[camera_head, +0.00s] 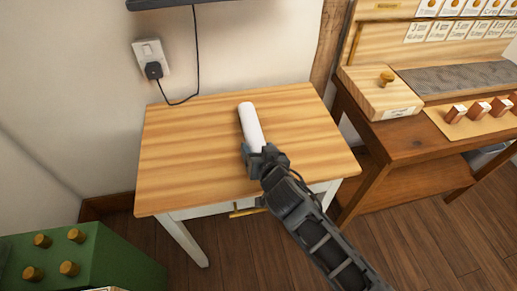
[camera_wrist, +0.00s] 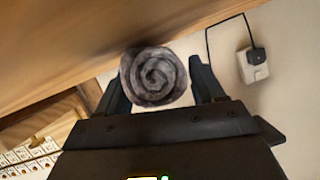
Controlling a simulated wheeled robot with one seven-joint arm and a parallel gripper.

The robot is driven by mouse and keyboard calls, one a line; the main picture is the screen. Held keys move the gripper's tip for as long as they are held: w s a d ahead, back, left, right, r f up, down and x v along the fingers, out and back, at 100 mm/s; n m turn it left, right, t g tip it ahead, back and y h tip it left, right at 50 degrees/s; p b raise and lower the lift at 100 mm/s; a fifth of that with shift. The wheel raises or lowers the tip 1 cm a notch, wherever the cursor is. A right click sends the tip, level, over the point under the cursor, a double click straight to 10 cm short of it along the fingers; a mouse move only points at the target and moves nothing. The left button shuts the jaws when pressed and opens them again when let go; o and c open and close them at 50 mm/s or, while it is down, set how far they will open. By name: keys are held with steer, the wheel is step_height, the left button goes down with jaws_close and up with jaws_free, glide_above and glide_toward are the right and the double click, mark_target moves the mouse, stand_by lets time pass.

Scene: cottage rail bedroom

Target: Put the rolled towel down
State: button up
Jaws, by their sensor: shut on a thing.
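The rolled towel (camera_head: 251,124) is a white cylinder at the middle of the small wooden table (camera_head: 190,150) in the head view. In the wrist view its grey spiral end (camera_wrist: 153,77) sits between the two fingers. My gripper (camera_head: 262,155) is shut on the near end of the towel, which points away toward the wall. In the wrist view my gripper (camera_wrist: 160,85) has a finger on each side of the roll. The table top (camera_wrist: 100,35) is close beside the roll there; I cannot tell whether they touch.
The table top is otherwise bare on both sides of the towel. A wall socket with a plug (camera_head: 153,70) and hanging cord is behind it. A wooden workbench (camera_head: 400,135) stands at right. A green box with knobs (camera_head: 85,258) is at lower left.

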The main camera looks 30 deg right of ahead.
steer(key=o, duration=1.1)
steer(key=b+v, duration=0.2)
steer(key=v, duration=1)
steer(key=shift+s+f, duration=0.1)
steer(key=s+f+n+y, duration=0.1)
steer(key=s+n+y, duration=0.1)
steer(key=s, duration=0.7)
steer(key=s+r+n, duration=0.1)
steer(key=s+r, duration=0.2)
steer(key=s, duration=0.4)
steer(key=s+r+n+t, duration=0.1)
steer(key=s+r, duration=0.3)
steer(key=s, duration=0.3)
steer(key=s+r+n+y, duration=0.1)
steer(key=s+r, duration=0.3)
steer(key=s, duration=0.3)
steer(key=shift+r+t, duration=0.2)
steer(key=shift+t, duration=0.1)
